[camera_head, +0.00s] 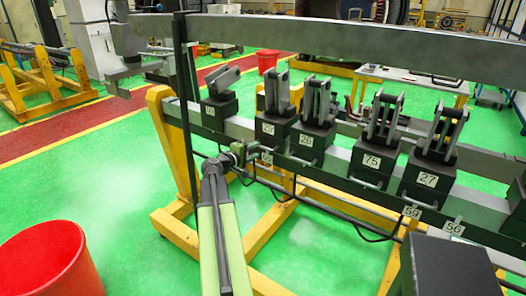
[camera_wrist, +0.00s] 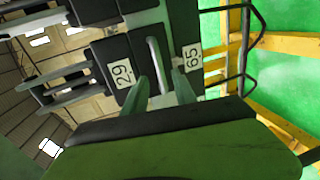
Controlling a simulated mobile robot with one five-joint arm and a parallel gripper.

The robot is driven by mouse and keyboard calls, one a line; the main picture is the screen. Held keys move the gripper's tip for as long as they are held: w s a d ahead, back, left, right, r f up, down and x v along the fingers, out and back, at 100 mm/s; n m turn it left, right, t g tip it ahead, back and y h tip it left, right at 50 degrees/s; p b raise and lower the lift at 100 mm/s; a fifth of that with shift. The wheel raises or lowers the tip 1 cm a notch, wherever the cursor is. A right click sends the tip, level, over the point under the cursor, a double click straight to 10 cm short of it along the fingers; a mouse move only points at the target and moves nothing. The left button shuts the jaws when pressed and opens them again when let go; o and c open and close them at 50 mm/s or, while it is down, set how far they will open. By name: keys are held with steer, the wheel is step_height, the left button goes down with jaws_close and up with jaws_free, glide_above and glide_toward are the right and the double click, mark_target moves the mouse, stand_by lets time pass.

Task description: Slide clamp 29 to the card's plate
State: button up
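Clamp 29 (camera_head: 275,125) is a black block with upright grey jaws on the rail; its number is hard to read in the head view. In the wrist view clamp 29 (camera_wrist: 115,52) shows its label clearly, with a pale bar handle (camera_wrist: 153,55) on its front. My gripper (camera_wrist: 160,80) is open, its green fingers either side of the handle's near end; I cannot tell whether they touch it. My gripper also shows in the head view (camera_head: 240,152), just left of clamp 29. Plate 65 (camera_wrist: 191,56) is beside the clamp. I see no readable card.
Clamp 26 (camera_head: 313,135), clamp 75 (camera_head: 374,160) and clamp 27 (camera_head: 428,178) stand to the right on the rail. Another clamp (camera_head: 218,108) stands left. Plates 59 (camera_head: 411,212) and 56 (camera_head: 454,229) hang on the rail's front. A red bin (camera_head: 45,262) stands lower left.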

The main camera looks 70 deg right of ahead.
mark_target(261, 147)
steer(key=b+x, duration=0.1)
steer(key=x, duration=0.5)
steer(key=shift+s+d, duration=0.1)
steer(key=shift+d, duration=0.05)
jaws_close()
steer(key=shift+w, duration=0.25)
stand_by(0.9)
